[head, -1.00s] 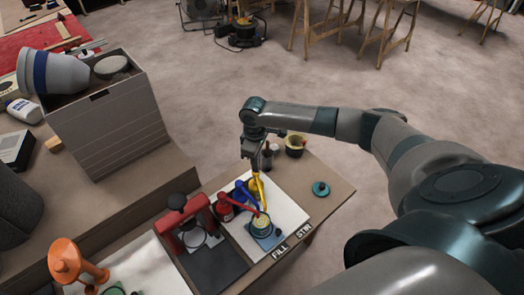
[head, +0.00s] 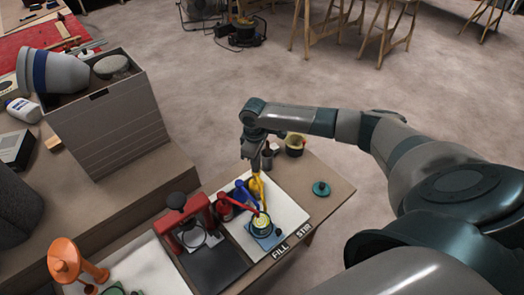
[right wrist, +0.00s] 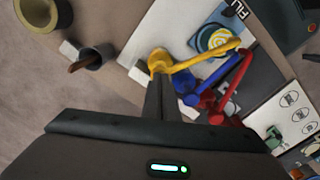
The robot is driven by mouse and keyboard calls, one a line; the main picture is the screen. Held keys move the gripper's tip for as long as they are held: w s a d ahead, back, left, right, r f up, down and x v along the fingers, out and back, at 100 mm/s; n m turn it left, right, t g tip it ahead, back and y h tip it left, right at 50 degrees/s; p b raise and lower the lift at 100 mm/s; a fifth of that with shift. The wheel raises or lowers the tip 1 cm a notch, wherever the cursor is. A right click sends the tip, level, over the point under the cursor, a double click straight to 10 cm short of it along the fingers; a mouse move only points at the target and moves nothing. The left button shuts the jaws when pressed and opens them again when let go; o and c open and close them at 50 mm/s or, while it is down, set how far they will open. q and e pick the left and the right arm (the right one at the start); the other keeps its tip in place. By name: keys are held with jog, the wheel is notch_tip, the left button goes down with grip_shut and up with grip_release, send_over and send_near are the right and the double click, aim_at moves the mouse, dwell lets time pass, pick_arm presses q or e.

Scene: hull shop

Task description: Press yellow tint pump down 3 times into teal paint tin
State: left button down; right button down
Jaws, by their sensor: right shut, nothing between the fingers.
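The yellow tint pump (head: 255,186) stands behind the paint tin, beside the blue pump (head: 242,188) and the red pump (head: 225,207). Its long spout reaches over the tin. The teal paint tin (head: 261,226) sits on a blue pad, with pale yellowish paint showing in its open top; it also shows in the right wrist view (right wrist: 216,39). My right gripper (head: 256,168) is shut and empty, pointing down over the yellow pump. In the right wrist view its fingertips (right wrist: 160,78) are at the yellow pump's head (right wrist: 160,62); I cannot tell whether they touch. My left gripper is out of view.
A teal lid (head: 321,188) lies on the bench to the right. A dark cup (head: 267,158) and a yellow-rimmed pot (head: 295,146) stand behind the pumps. A red press-like device (head: 186,226) stands left of the white board, with an orange stand (head: 66,261) farther left.

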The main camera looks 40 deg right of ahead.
jog(key=shift+s+f, duration=0.1)
jog(key=shift+f, duration=0.85)
jog(key=shift+r, duration=0.1)
jog(key=shift+r+p, duration=1.1)
jog(key=shift+r, duration=0.1)
jog(key=shift+f, duration=0.2)
jog(key=shift+f+b, duration=0.5)
jog(key=shift+f, duration=0.6)
jog(key=shift+r, duration=0.15)
jog(key=shift+r+p, duration=1.15)
jog(key=shift+p, duration=0.2)
